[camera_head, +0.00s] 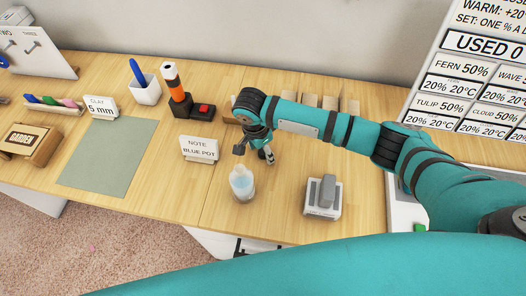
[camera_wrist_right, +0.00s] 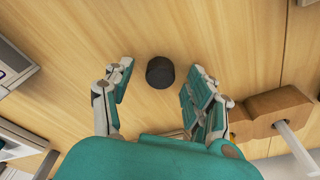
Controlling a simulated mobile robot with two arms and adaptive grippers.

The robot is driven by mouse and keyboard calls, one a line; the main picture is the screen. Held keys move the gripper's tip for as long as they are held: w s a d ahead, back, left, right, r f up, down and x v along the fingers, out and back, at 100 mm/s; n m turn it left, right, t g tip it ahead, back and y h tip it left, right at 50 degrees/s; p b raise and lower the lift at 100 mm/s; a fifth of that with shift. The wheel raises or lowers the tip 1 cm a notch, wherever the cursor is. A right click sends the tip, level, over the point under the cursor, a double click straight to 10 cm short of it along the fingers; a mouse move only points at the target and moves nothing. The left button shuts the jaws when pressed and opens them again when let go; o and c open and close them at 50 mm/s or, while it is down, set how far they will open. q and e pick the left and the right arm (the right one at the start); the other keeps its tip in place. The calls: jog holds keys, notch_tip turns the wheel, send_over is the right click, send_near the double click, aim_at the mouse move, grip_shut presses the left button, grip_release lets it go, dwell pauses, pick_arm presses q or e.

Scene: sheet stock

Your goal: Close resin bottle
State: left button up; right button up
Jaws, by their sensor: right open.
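The resin bottle (camera_head: 242,184), pale blue and translucent, stands upright on the wooden table in the head view. No dark cap shows on its top. My right gripper (camera_head: 254,154) is just behind the bottle, pointing down, apart from it. In the right wrist view a round black cap (camera_wrist_right: 160,71) lies on the table between the open fingers of my right gripper (camera_wrist_right: 157,78), touching neither. In the head view I cannot make out the cap behind the gripper. My left gripper is not in view.
A white device with a grey block (camera_head: 323,195) stands right of the bottle. A "NOTE BLUE POT" sign (camera_head: 199,149) stands to its left, near a green mat (camera_head: 108,158). Wooden blocks (camera_wrist_right: 270,110) are right of the gripper in the wrist view.

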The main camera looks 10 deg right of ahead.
aim_at(263, 152)
jog(key=c, duration=0.8)
notch_tip(263, 152, up, 10)
jog(key=shift+r+b, duration=0.1)
jog(key=shift+b, duration=0.25)
